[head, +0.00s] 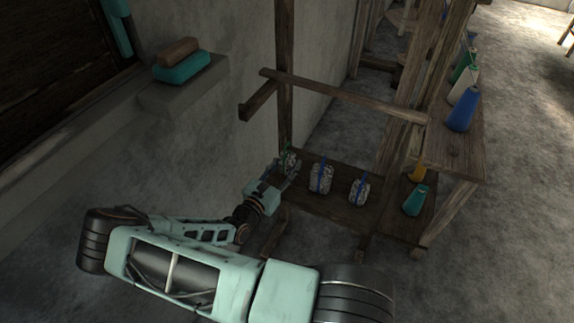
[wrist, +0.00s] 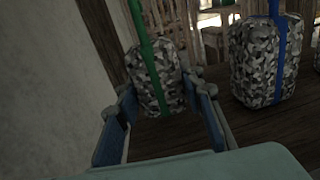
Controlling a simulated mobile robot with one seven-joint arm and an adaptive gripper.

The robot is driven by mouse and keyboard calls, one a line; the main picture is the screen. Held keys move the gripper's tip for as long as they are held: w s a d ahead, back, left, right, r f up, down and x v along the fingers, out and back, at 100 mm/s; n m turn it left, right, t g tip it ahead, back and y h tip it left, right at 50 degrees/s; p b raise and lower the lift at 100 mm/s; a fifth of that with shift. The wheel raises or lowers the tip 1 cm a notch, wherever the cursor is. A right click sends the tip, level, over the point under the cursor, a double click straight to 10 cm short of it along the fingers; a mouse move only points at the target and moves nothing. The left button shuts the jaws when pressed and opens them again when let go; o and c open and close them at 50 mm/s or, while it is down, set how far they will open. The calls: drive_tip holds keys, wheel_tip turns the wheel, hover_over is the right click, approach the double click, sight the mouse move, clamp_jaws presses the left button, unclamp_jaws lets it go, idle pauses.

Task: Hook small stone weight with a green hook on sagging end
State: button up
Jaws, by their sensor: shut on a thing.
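The small speckled stone weight with a green band (wrist: 158,80) is between the fingers of my gripper (wrist: 165,108) in the wrist view, tilted a little to the left. Its green hook runs up out of the top of that view. In the head view, the green-banded stone (head: 291,160) is at the left end of a low wooden shelf, partly hidden by my gripper (head: 284,170). My gripper is shut on this stone. I cannot tell whether the stone still touches the shelf. No sagging end can be made out.
Two speckled stones with blue bands (head: 320,178) (head: 359,191) stand on the shelf (head: 330,208), right of my gripper. A wooden bar (head: 345,96) crosses above. The grey wall (head: 215,125) is close on the left.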

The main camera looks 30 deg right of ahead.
sight(283, 168)
drive_tip(key=shift+r+p+v, duration=0.15)
drive_tip(key=shift+p+v, duration=0.05)
drive_tip(key=shift+v, duration=0.8)
drive_tip(key=shift+r+p+v, duration=0.15)
drive_tip(key=shift+p+v, duration=0.05)
drive_tip(key=shift+v, duration=0.8)
drive_tip(key=v, duration=1)
drive_tip(key=shift+p, duration=0.3)
drive_tip(key=shift+f, duration=0.1)
